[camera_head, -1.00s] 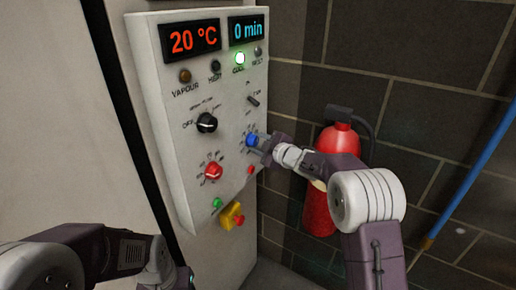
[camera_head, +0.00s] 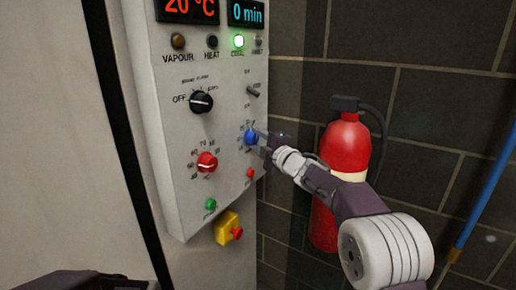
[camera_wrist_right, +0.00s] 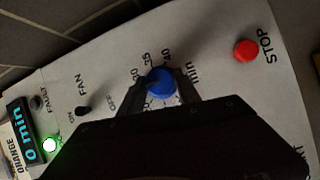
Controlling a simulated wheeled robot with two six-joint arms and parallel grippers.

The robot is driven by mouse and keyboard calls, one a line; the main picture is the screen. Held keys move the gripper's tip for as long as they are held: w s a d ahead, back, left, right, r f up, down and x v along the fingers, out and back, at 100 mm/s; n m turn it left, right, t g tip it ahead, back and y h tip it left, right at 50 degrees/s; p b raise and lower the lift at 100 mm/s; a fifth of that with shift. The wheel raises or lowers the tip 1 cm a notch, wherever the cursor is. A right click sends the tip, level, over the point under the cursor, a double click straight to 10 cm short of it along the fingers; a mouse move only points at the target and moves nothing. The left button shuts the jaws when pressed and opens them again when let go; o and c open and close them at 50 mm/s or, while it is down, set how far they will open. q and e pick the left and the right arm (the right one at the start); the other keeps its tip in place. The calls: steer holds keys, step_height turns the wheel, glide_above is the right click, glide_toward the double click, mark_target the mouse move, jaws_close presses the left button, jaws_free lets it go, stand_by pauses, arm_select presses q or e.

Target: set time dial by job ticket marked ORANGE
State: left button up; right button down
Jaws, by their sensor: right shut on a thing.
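The time dial (camera_head: 250,137) is a blue knob on the right side of the pale control panel (camera_head: 178,217), with minute numbers around it. My right gripper (camera_head: 259,140) is shut on it. In the right wrist view the blue dial (camera_wrist_right: 160,82) sits between the fingertips, and some of its scale is hidden. The time display (camera_head: 246,14) reads 0 min. A ticket marked ORANGE (camera_wrist_right: 14,158) shows at the left edge of the right wrist view; its other text is not readable. Only a dark part of my left arm shows at the bottom left, without its gripper.
A red knob (camera_head: 207,162), a black selector (camera_head: 201,102), a green button (camera_head: 210,204) and a red STOP button (camera_wrist_right: 246,51) are on the panel. A yellow emergency stop (camera_head: 227,228) is below. A fire extinguisher (camera_head: 345,145) stands right, behind my right arm.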

stand_by(0.4)
steer(key=c, duration=0.9)
jaws_free()
steer(key=shift+o, duration=0.2)
steer(key=b+v, duration=0.1)
steer(key=v, duration=0.8)
